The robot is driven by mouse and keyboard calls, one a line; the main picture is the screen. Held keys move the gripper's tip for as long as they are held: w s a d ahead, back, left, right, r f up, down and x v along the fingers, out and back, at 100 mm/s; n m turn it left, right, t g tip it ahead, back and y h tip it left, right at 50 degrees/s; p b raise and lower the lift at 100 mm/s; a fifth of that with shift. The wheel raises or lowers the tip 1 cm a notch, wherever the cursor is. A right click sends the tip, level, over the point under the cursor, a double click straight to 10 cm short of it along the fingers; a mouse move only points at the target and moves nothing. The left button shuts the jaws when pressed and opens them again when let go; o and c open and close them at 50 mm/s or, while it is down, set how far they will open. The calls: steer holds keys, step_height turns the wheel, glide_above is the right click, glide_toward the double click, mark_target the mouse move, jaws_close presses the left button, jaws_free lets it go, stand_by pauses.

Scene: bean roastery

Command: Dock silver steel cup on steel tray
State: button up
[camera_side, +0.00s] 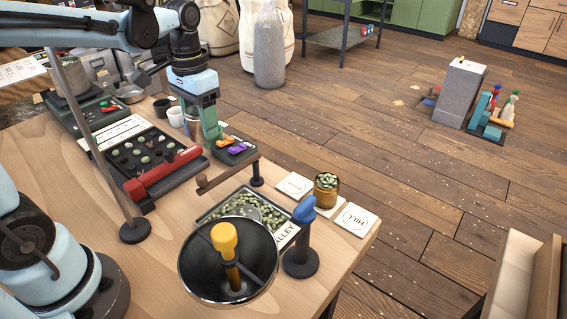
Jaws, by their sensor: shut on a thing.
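My gripper (205,134) points down at the back of the table, beyond the black bean board. It is shut on the silver steel cup (193,125), which shows as a grey metal wall just left of the green finger. The finger and the board hide part of the cup, and I cannot tell whether its base touches the table. A shallow grey metal tray (207,214) with green beans in it lies nearer the front, right of the board; it looks like the steel tray. A label ending in "ALLEY" lies along its right side.
A white cup (175,118) and a black cup (161,107) stand close left of my gripper. A dark tray (232,158) with orange and purple pieces is close right. A brown bar (229,175), a blue-topped post (302,240) and a bean jar (326,190) stand around the metal tray.

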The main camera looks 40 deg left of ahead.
steer(key=s+d+m, duration=0.3)
steer(key=d+m, duration=0.1)
steer(key=d, duration=0.9)
steer(key=shift+m, duration=0.3)
steer(key=shift+d+f, duration=0.15)
steer(key=shift+f, duration=6.25)
steer(key=shift+f, duration=0.55)
steer(key=o, duration=0.8)
steer(key=shift+r, duration=5.5)
